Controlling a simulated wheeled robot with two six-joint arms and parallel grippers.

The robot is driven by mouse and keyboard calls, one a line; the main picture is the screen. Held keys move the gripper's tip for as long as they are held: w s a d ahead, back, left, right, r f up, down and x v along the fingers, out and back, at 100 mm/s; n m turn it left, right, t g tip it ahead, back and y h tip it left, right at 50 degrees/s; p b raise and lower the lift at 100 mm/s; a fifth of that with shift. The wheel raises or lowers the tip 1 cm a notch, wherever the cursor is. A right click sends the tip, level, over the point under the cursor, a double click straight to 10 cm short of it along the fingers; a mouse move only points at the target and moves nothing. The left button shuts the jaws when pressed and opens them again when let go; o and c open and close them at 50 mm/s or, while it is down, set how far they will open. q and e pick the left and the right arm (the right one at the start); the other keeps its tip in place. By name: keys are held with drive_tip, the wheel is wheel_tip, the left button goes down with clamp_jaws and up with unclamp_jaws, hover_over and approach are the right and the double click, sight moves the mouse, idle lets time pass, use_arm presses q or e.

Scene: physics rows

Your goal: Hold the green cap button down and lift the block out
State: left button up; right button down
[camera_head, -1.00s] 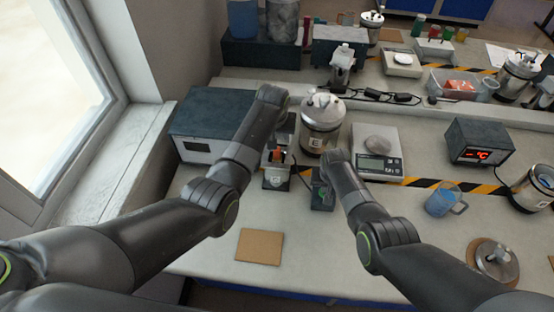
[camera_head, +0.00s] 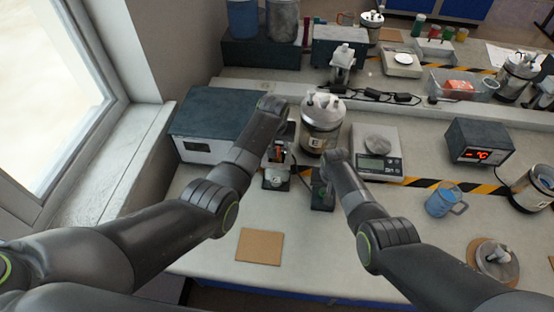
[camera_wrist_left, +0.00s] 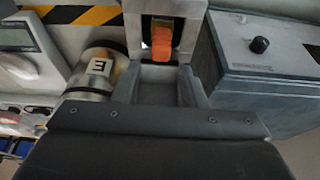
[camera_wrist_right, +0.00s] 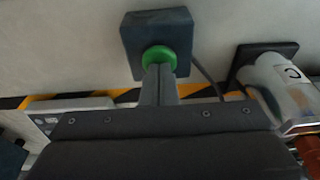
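An orange block (camera_wrist_left: 162,42) sits inside a pale upright holder (camera_head: 272,182); the block also shows in the head view (camera_head: 280,153), partly hidden by my left arm. My left gripper (camera_wrist_left: 162,75) is open, its fingers spread just short of the holder, the block in line with the gap. The green button (camera_wrist_right: 158,57) is a round cap on a dark box (camera_wrist_right: 178,28), which stands right of the holder in the head view (camera_head: 322,200). My right gripper (camera_wrist_right: 158,72) has its fingers together, tips at the button. I cannot tell whether the button is pressed.
A steel canister (camera_head: 320,135) marked E stands close behind the grippers. A scale (camera_head: 364,165) is to its right, and a dark instrument box (camera_head: 205,125) to the left. A cable runs beside the button box. A brown pad (camera_head: 259,247) lies on the clear front table.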

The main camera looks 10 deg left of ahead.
use_arm(q)
drive_tip(key=shift+f, duration=2.4)
drive_tip(key=shift+c, duration=0.2)
clamp_jaws()
drive_tip(key=shift+r, duration=4.3)
